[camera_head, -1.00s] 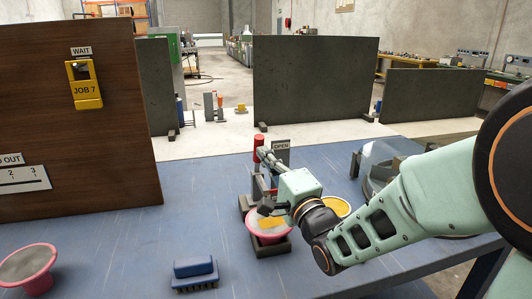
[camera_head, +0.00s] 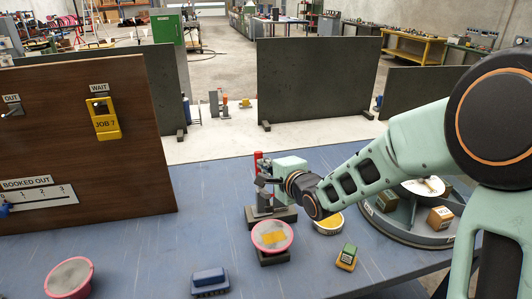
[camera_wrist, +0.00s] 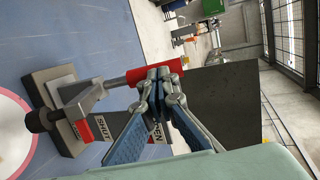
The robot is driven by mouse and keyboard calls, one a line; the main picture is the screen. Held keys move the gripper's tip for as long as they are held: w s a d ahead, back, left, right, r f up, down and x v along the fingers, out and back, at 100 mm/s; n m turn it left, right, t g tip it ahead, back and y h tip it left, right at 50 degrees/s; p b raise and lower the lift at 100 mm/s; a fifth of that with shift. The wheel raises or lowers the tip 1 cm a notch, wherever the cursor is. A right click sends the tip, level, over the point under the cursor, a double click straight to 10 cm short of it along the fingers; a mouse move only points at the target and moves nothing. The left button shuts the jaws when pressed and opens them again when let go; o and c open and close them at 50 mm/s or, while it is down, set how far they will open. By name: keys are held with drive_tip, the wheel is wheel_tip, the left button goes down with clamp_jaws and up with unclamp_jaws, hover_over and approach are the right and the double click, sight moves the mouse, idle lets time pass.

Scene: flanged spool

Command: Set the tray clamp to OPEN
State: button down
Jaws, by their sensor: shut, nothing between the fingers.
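The tray clamp (camera_head: 270,216) has a grey base and an upright lever with a red handle (camera_head: 259,160), partly hidden by my gripper in the head view. In the wrist view the red handle (camera_wrist: 138,75) lies across the picture behind my fingers, and the clamp arm (camera_wrist: 82,104) ends in a black pad. A SHUT label (camera_wrist: 82,128) and a partly covered OPEN label (camera_wrist: 160,152) show. My gripper (camera_wrist: 162,72) is shut and empty, its tips at the red handle; contact is unclear. A pink-rimmed spool (camera_head: 272,236) sits in a dark tray (camera_head: 274,259) in front of the clamp.
A yellow tin (camera_head: 328,224), a green-yellow block (camera_head: 346,257) and a round divided tray (camera_head: 398,229) are right of the clamp. A brown board (camera_head: 60,150) stands left. The middle-left table is clear.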

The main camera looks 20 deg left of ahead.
sight(261, 158)
drive_tip(key=shift+w+a+r+g+h+p, duration=0.1)
drive_tip(key=shift+w+a+g+h+p, duration=0.2)
drive_tip(key=shift+p, duration=0.3)
drive_tip(key=shift+w+a+r+g+h+p, duration=0.1)
drive_tip(key=shift+w+g+h+p, duration=0.1)
drive_tip(key=shift+w+g+p, duration=0.3)
drive_tip(key=shift+p+x, duration=0.4)
drive_tip(key=shift+x, duration=0.7)
drive_tip(key=shift+w+d, duration=0.1)
drive_tip(key=shift+w, duration=0.1)
drive_tip(key=shift+r, duration=0.25)
